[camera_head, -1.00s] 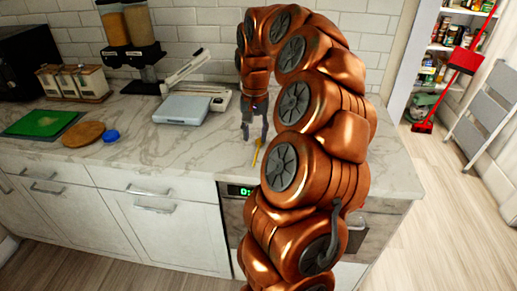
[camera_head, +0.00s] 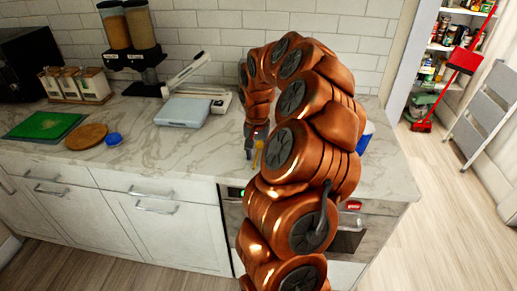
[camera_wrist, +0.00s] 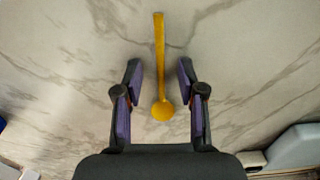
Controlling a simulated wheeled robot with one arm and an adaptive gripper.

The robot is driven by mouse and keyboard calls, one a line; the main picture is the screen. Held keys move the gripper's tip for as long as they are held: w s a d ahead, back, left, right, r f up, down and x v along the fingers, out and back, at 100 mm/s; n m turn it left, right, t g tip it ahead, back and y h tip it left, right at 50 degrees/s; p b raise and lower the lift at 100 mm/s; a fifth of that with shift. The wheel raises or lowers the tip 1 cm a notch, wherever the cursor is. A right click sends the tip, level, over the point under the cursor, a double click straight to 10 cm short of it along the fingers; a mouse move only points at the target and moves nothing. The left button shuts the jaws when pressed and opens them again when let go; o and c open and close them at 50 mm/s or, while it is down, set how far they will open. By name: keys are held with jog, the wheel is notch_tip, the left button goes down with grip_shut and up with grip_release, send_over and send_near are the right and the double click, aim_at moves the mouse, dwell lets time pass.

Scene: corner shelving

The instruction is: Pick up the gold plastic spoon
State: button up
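The gold plastic spoon (camera_wrist: 160,65) lies on the marble counter in the wrist view, its round bowl toward my gripper and its handle pointing away. My gripper (camera_wrist: 160,92) is open, with one finger on each side of the spoon's bowl and gaps between. I cannot tell how high the fingers are above the counter. In the head view, the spoon (camera_head: 258,152) shows as a small yellow strip, partly hidden by my arm. My gripper (camera_head: 254,148) is beside it there, low over the counter.
A pale blue scale-like device (camera_head: 184,112) stands left of my gripper. A blue round item (camera_head: 113,139), a wooden board (camera_head: 87,136) and a green board (camera_head: 45,125) lie further left. A blue object (camera_head: 365,138) shows behind my arm. The counter (camera_head: 180,160) around the spoon is clear.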

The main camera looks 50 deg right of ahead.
grip_shut()
dwell(0.3)
jog(key=shift+r, duration=0.1)
